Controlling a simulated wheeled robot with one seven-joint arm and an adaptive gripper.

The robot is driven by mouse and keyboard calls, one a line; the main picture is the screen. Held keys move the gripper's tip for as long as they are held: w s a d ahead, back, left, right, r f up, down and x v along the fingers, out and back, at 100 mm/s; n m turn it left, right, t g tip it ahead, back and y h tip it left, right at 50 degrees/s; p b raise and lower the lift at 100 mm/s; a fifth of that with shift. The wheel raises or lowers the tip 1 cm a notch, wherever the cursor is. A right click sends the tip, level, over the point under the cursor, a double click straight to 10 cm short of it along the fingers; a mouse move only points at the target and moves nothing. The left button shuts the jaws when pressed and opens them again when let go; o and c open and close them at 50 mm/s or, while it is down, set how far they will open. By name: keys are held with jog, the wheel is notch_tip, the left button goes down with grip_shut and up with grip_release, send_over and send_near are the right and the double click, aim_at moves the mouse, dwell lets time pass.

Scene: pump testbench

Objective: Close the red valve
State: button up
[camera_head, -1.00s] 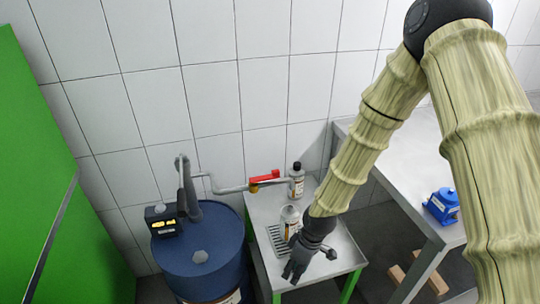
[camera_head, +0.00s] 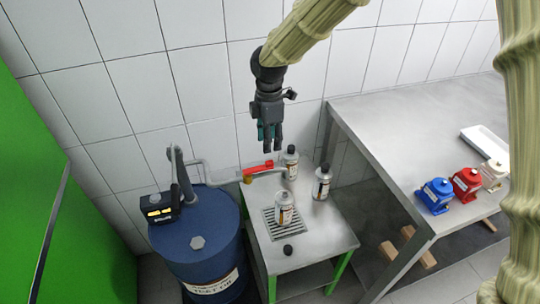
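The red valve handle (camera_head: 258,166) sits on the grey pipe that runs from the blue oil drum (camera_head: 200,262) towards the small metal table (camera_head: 318,240). The handle lies roughly along the pipe, with a brass-coloured valve body (camera_head: 247,180) at its left end. My gripper (camera_head: 271,149) hangs fingers down in front of the tiled wall. In the picture it is just above the handle's right end; I see no clear contact, and the depth between them is hard to judge. Its fingers look close together, but their opening is unclear. I see nothing held.
A bottle (camera_head: 284,208) stands on the table's drain grate (camera_head: 269,229). Two dark-capped bottles stand behind, one (camera_head: 291,163) by the pipe end, one (camera_head: 322,184) to its right. A black cap (camera_head: 288,250) lies in front. A larger bench (camera_head: 400,125) holds coloured pumps at right.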

aim_at(269, 161)
notch_tip(269, 161, down, 8)
jog(key=shift+f+p, duration=0.1)
jog(key=shift+p, duration=0.9)
jog(key=shift+c, duration=0.5)
grip_shut()
